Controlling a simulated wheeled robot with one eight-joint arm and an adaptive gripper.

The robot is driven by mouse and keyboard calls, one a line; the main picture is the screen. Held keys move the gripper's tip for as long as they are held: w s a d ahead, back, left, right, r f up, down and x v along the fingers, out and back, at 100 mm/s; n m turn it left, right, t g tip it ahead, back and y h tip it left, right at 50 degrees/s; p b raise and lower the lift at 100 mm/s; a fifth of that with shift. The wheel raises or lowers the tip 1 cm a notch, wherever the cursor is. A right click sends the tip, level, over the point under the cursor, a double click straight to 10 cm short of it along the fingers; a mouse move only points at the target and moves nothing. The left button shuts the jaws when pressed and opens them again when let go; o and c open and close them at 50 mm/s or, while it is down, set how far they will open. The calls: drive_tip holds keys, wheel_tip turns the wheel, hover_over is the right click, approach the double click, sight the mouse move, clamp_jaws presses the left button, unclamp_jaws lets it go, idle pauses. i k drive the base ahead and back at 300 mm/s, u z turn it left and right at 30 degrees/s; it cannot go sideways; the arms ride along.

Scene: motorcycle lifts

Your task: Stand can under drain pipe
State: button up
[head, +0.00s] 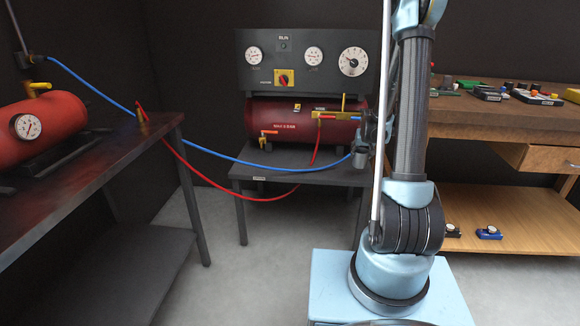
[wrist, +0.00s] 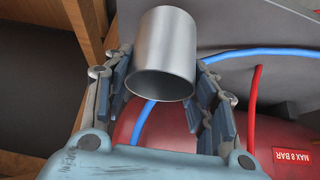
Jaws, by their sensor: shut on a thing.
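My gripper (wrist: 163,80) is shut on a plain metal can (wrist: 165,45), with the fingers on both sides of its wall in the wrist view. In the head view my gripper (head: 373,130) is at the right end of a dark red tank (head: 272,118), partly behind my arm. The can shows small and grey there (head: 361,156), close above the right side of the grey table (head: 300,176). The tank also shows behind the can in the wrist view (wrist: 245,135). I cannot make out the drain pipe for certain.
A gauge panel (head: 310,62) stands behind the tank. A blue hose (head: 240,162) and a red hose (head: 195,172) run from the left bench (head: 70,165) to the tank area. A wooden workbench (head: 490,118) with small parts stands right. Floor between the tables is clear.

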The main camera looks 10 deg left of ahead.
sight(263, 167)
drive_tip(key=z, duration=0.25)
drive_tip(key=k, duration=1.3)
drive_tip(key=u, duration=0.8)
drive_tip(key=i, duration=1)
drive_tip(key=u, duration=0.05)
